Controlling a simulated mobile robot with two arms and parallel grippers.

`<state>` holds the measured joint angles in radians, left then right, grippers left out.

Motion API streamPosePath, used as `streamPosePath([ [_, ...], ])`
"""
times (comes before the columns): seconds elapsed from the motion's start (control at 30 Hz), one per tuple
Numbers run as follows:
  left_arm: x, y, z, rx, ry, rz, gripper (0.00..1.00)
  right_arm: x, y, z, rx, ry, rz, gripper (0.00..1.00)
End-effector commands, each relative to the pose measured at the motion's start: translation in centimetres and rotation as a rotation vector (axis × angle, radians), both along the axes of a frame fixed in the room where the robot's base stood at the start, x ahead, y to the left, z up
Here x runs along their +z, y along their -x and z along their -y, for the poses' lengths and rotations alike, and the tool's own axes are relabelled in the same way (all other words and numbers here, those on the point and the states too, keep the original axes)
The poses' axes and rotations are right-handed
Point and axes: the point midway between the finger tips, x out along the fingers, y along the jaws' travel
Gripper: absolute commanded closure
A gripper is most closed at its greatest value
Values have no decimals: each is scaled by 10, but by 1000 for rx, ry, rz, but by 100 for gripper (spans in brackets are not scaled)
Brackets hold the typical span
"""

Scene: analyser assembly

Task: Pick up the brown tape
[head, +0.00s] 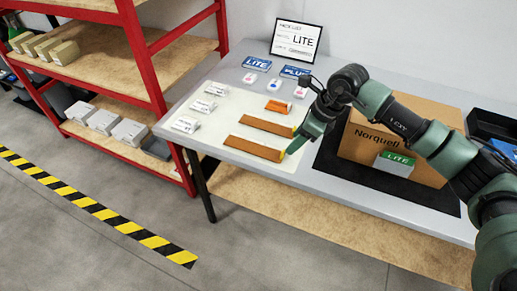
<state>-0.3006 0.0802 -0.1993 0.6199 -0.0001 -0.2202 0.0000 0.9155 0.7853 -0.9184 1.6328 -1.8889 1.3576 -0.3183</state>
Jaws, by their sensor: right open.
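Two long brown strips lie flat and roughly parallel on a white mat (222,158) on the grey table; either could be the brown tape. The nearer brown strip (252,148) and the farther brown strip (266,125) both run from upper left to lower right. My right gripper (290,150) is open, low over the table at the right end of the nearer strip. Its fingers are small in view and partly hidden by my wrist, so I cannot tell whether they touch the strip. My left gripper is not in view.
Small white packs (186,125) and an orange piece (277,107) share the mat. A sign (296,41) stands behind. A red shelf (148,55) is at left.

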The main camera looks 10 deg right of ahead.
Motion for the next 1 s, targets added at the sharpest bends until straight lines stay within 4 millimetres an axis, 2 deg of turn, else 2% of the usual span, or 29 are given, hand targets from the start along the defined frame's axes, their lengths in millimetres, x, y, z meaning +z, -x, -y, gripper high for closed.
streamPosePath([
  [0.27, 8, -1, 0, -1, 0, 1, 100, -26, -6, -9, 0, 7, -6, 51],
  [0.43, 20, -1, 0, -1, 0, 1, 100, -48, -12, -18, 0, 6, -8, 51],
  [0.57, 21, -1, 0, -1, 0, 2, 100, -65, -16, -23, 1, 6, -6, 51],
  [0.87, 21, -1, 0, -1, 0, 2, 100, -70, -18, -24, 2, 5, -3, 51],
  [1.0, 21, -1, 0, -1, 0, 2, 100, -70, -18, -24, 1, 5, -3, 90],
])
